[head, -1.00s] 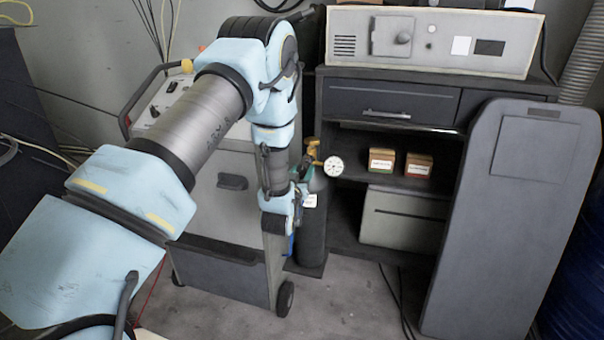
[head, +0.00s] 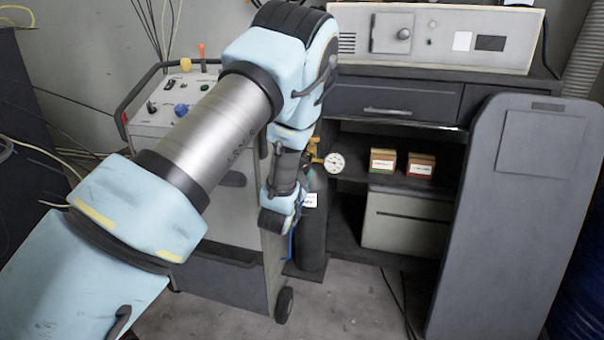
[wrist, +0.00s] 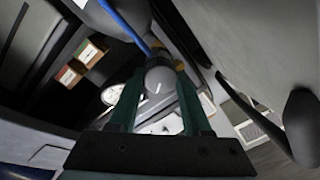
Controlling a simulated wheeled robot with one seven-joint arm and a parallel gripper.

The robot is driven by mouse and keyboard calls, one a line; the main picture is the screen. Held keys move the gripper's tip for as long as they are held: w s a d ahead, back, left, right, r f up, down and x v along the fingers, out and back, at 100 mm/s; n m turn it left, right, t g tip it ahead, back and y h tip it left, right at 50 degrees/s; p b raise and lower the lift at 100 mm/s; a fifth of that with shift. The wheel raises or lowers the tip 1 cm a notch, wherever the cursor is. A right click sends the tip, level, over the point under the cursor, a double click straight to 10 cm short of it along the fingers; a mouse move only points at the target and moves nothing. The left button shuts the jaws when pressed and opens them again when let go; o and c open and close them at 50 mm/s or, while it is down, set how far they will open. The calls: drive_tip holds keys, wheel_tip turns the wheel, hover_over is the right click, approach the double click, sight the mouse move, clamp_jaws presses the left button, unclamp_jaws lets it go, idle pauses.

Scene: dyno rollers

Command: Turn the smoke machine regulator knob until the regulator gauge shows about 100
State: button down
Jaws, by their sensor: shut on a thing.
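The regulator gauge (head: 335,163) is a white round dial on brass fittings (head: 315,150) above a dark gas cylinder (head: 313,235). Its needle reading is too small to tell. In the wrist view the gauge (wrist: 112,95) shows partly behind the left finger. The round grey regulator knob (wrist: 160,80) with a pale mark sits between the green fingers of my gripper (wrist: 160,95). My gripper is shut on the knob. In the head view the knob and fingers are hidden behind my arm.
A control cart (head: 165,110) with knobs and levers stands behind my arm. A shelf cabinet (head: 395,100) stands behind the cylinder, with two small boxes (head: 383,160) on it. A tall grey panel (head: 500,230) leans at right. Floor in front is clear.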

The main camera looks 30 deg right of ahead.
drive_tip(key=shift+w+a+f+m+g+b, duration=0.2)
drive_tip(key=shift+m+b, duration=0.5)
drive_tip(key=shift+m, duration=6.9)
drive_tip(key=shift+s+d+r+m+g+b, duration=0.1)
drive_tip(key=shift+m+g+b, duration=0.4)
drive_tip(key=shift+m, duration=7.4)
drive_tip(key=shift+c, duration=1.7)
unclamp_jaws()
